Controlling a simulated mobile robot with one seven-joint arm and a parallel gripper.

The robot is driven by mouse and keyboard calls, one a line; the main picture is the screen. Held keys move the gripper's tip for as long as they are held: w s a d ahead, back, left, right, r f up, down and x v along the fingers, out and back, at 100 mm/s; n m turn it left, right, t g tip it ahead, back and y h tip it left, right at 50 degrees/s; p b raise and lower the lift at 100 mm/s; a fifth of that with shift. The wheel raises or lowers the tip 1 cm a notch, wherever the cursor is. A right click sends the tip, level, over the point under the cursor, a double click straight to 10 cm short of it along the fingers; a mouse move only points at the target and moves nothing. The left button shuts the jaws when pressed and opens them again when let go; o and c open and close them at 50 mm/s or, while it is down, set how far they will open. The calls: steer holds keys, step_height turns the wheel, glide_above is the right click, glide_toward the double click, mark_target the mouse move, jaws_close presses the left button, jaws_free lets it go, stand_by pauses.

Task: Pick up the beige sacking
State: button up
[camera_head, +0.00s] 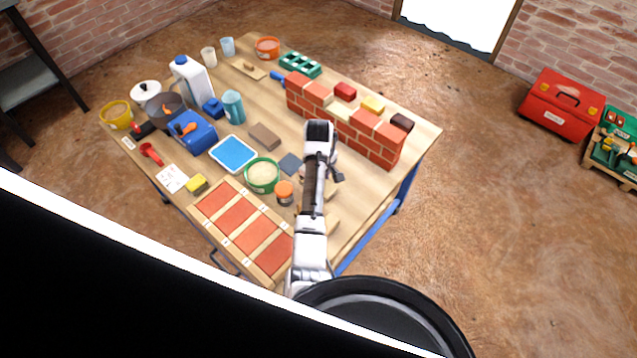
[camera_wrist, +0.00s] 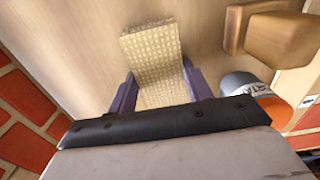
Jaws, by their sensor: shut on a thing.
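The beige sacking (camera_wrist: 152,45) is a small woven, checkered piece in the wrist view, over the wooden table top. My gripper (camera_wrist: 158,74) has its two purple fingers on either side of it, closed against its edges. The sacking reaches out beyond the fingertips, and its near end is hidden by the gripper body. I cannot tell whether it is clear of the table. In the head view my arm hides the sacking, and the fingers are hard to make out.
The red brick wall (camera_head: 352,131) stands behind my arm. An orange jar (camera_head: 284,192), a green-rimmed tub (camera_head: 262,175) and a blue tray (camera_head: 233,154) stand left of it. Wooden blocks (camera_wrist: 280,38) are close by in the wrist view. The table's right corner is clear.

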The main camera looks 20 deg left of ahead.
steer(key=shift+r, duration=0.1)
step_height(320, 180, up, 20)
steer(key=p, duration=0.6)
steer(key=shift+p, duration=0.3)
